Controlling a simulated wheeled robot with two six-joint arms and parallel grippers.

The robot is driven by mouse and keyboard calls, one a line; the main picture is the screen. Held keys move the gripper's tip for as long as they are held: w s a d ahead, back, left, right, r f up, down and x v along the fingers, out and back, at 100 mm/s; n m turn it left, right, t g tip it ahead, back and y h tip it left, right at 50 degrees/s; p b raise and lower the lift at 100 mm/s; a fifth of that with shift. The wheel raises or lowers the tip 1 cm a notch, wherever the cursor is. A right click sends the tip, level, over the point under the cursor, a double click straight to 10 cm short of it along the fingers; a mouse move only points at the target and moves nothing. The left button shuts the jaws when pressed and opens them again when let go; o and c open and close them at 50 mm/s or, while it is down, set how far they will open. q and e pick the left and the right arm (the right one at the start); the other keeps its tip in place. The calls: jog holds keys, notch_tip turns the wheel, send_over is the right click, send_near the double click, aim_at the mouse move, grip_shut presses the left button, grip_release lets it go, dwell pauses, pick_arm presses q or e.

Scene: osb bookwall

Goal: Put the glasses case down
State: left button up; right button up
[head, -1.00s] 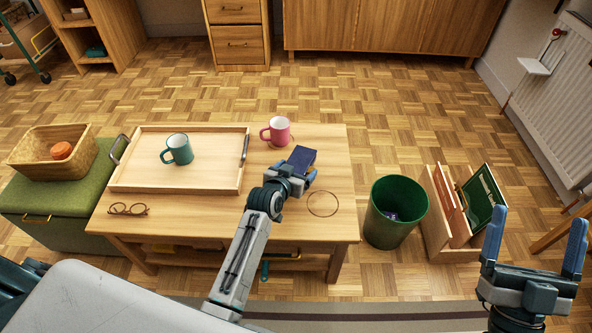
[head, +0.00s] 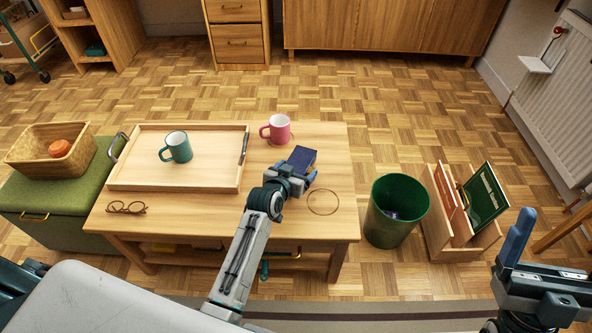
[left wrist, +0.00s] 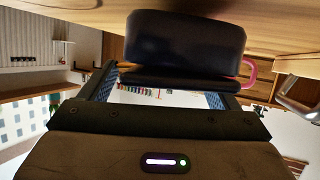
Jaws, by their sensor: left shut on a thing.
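The glasses case (head: 301,158) is a dark blue box shape above the right part of the low wooden table, just in front of the pink mug. My left gripper (head: 294,177) is shut on its near end. In the left wrist view the dark case (left wrist: 186,42) fills the top middle, between the jaws. The wood surface lies close beside it there; I cannot tell if the case touches it. My right gripper (head: 545,275) is at the lower right, off the table, with one finger standing alone and the other side cut by the frame edge.
The table (head: 335,170) holds a pink mug (head: 278,129), a tray (head: 215,181) with a teal mug (head: 177,147), and eyeglasses (head: 127,208). A ring mark (head: 323,202) lies on bare wood right of my gripper. A green bin (head: 391,222) stands right of the table.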

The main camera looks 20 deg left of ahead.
pick_arm(q)
jog(key=shift+f, duration=0.5)
jog(key=o, duration=1.6)
jog(key=shift+f, duration=0.1)
